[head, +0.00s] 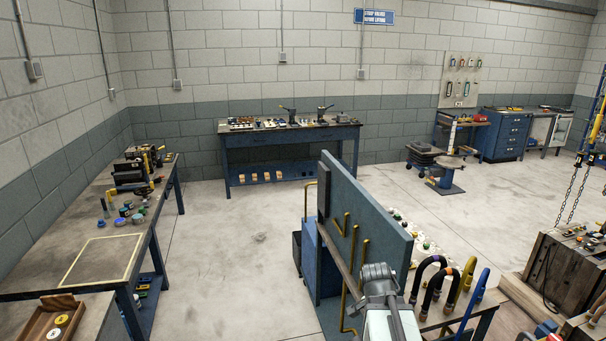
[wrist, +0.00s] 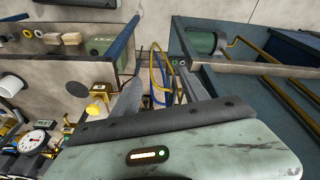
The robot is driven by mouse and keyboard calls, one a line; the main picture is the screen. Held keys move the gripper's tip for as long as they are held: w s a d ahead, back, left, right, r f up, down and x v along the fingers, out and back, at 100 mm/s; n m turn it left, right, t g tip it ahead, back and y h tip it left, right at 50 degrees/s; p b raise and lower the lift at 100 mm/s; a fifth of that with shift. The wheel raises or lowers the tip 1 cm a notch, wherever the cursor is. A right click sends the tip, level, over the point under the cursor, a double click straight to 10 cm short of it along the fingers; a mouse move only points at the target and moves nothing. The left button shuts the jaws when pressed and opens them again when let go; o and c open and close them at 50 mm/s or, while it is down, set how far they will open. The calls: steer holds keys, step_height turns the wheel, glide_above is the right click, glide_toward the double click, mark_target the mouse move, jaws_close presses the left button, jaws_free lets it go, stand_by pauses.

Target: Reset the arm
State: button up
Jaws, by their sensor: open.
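My gripper (wrist: 160,88) shows in the wrist view with its two grey fingers apart, and nothing is visible held between them. Yellow and blue hoses or cables show in the gap beyond the fingers; I cannot tell their distance. In the head view my arm rises at the bottom, right of centre, in front of the blue upright panel (head: 366,212). I cannot make out the fingers there.
Black, yellow and blue curved hoses (head: 439,283) stand just right of my arm. A workbench (head: 60,228) with tools runs along the left wall. A blue bench (head: 290,148) stands at the back. Open concrete floor (head: 235,255) lies between. Chains (head: 576,190) hang at the right.

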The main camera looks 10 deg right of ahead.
steer(key=a+f+n+y+b, duration=0.1)
steer(key=a+f+n, duration=0.1)
steer(key=a+n, duration=0.5)
steer(key=a+f+n+y+b, duration=0.1)
steer(key=a+f+n+b, duration=0.1)
steer(key=a+n, duration=0.5)
steer(key=a+f, duration=0.1)
steer(key=a, duration=0.3)
steer(key=shift+a+f+y, duration=0.2)
steer(key=shift+a+y, duration=0.15)
steer(key=shift+y, duration=0.05)
